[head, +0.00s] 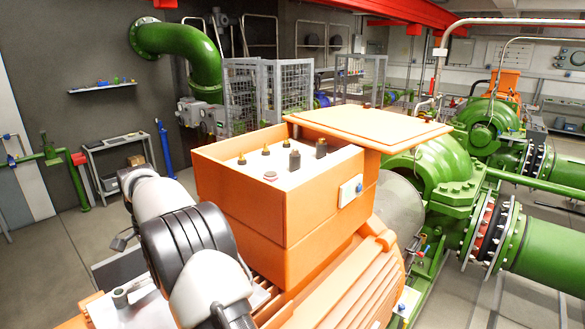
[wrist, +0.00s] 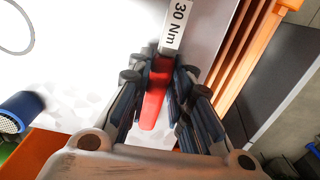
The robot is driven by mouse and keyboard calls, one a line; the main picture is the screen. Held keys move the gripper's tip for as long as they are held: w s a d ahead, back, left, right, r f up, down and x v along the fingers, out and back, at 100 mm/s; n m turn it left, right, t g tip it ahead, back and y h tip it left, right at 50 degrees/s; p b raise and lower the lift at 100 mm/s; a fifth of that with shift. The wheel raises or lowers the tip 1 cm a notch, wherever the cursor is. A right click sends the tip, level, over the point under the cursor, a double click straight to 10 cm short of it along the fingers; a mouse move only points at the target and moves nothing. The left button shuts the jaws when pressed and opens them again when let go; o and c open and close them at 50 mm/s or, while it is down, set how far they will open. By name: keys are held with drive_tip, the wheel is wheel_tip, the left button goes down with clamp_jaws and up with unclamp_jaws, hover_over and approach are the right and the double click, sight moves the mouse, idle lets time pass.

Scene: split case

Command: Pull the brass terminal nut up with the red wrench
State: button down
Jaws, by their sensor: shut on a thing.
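In the wrist view my gripper (wrist: 161,78) is shut on the red wrench (wrist: 154,98). Its dark finger pads press on both sides of the red handle. A white label reading "30 Nm" (wrist: 178,22) is on the wrench beyond the fingers; its far end runs out of the picture. In the head view small brass terminals (head: 266,150) stand on the white panel inside the orange terminal box (head: 240,203). I cannot tell which one carries the nut, and no nut shows in the wrist view. My gripper and the wrench are not clearly visible in the head view.
The box's orange lid (head: 365,129) sits open over its back right side. Two dark posts (head: 294,160) and a red-rimmed round part (head: 270,175) stand on the panel. A finned orange motor housing (head: 345,295) lies in front. A blue cylinder (wrist: 20,112) shows in the wrist view.

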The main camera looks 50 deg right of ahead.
wheel_tip(320, 180, up, 6)
drive_tip(key=p, duration=0.6)
drive_tip(key=shift+r, duration=0.1)
